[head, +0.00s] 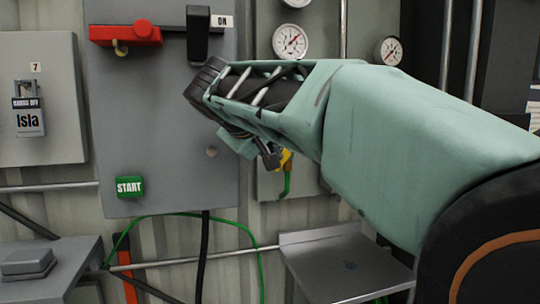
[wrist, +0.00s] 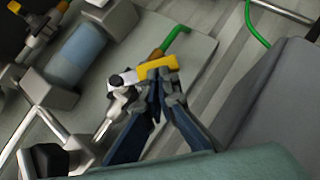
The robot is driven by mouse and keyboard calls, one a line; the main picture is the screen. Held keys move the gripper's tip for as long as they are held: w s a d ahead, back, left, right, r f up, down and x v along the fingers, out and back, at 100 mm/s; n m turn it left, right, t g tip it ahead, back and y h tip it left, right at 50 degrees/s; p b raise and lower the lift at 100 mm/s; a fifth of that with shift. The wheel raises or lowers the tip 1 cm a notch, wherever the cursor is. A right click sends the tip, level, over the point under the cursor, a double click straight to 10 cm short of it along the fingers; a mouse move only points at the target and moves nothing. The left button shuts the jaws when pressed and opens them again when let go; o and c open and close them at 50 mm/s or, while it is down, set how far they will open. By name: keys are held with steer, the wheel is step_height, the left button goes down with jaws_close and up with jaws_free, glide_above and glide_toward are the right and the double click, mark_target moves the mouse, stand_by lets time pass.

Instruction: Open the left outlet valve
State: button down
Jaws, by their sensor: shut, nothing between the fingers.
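A valve with a yellow handle (wrist: 158,63) and a metal body (wrist: 116,92) is in the middle of the wrist view. A green bent pipe (wrist: 172,40) leads off beyond it. In the head view, a small part of the yellow handle (head: 286,158) shows beside my wrist, above the green pipe (head: 286,183). My gripper (wrist: 160,77) is shut and empty, with its fingertips right at the near side of the yellow handle. I cannot tell whether they touch it. In the head view, my arm hides most of the valve.
Another yellow-handled valve (wrist: 39,16) stands at the upper left of the wrist view, near a blue cylinder (wrist: 78,52). Gauges (head: 290,41) are above my arm. A grey electrical panel (head: 150,110) with a green START button (head: 129,187) is left. A metal shelf (head: 345,265) is below.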

steer(key=shift+w+d+f+b, duration=0.1)
steer(key=shift+d+f+b, duration=0.1)
steer(key=shift+f+b, duration=0.5)
stand_by(0.3)
steer(key=shift+r, duration=0.1)
steer(key=shift+d+f+n+t+h+b, duration=0.1)
steer(key=shift+f+n+t+h+b, duration=0.1)
steer(key=shift+n+t+h+b, duration=0.4)
steer(key=shift+w+d+h+b, duration=0.1)
steer(key=shift+d+h+b, duration=0.1)
steer(key=shift+h+b, duration=0.35)
steer(key=shift+d+f+n+t+h+b, duration=0.3)
steer(key=shift+n+t+b, duration=0.25)
steer(key=shift+b, duration=0.45)
stand_by(0.7)
steer(key=shift+w+d+f+b, duration=0.15)
steer(key=shift+d+f+b, duration=0.15)
steer(key=shift+b, duration=0.55)
stand_by(1.3)
stand_by(0.5)
step_height(320, 180, up, 10)
stand_by(0.6)
